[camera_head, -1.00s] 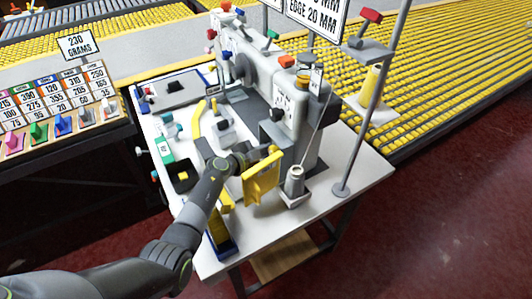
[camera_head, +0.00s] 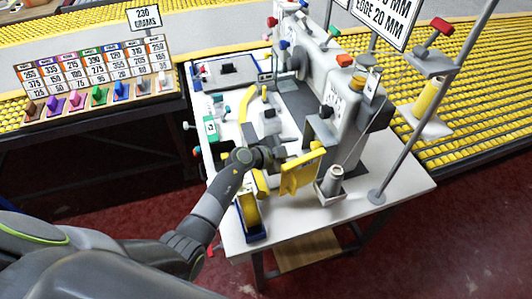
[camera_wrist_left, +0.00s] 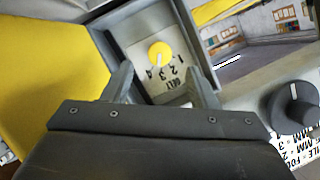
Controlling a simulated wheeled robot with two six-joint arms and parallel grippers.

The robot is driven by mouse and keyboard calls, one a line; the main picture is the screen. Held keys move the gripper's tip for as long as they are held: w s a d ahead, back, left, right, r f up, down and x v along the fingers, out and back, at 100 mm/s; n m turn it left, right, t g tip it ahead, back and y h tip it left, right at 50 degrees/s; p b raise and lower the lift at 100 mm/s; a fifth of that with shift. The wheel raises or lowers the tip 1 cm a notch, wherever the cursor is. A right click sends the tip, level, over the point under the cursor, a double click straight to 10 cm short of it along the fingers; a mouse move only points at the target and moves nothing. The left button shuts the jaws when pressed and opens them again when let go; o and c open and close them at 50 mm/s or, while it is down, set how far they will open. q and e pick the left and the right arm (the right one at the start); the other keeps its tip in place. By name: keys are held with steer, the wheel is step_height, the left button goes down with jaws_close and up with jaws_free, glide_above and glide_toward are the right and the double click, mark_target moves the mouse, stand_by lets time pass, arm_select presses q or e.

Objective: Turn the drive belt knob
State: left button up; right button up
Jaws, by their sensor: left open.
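The drive belt knob (camera_wrist_left: 159,53) is a round yellow dial on a pale plate marked BELT and 1 to 4, in the wrist view. It sits in a grey recess. My left gripper (camera_wrist_left: 163,84) is open, with one finger on each side below the knob, and nothing shows between the fingers. In the head view my left gripper (camera_head: 277,155) is at the sewing machine (camera_head: 345,105), beside a yellow flap (camera_head: 302,174). The knob is hidden there. My right gripper is not in view.
The yellow flap also fills the left of the wrist view (camera_wrist_left: 45,70). A black knob (camera_wrist_left: 296,106) stands at the right there. A blue-and-yellow holder (camera_head: 250,216) is near the front edge.

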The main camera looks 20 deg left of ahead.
arm_select(q)
steer(key=v, duration=1.1)
steer(key=shift+r, duration=0.15)
steer(key=shift+s+a, duration=0.1)
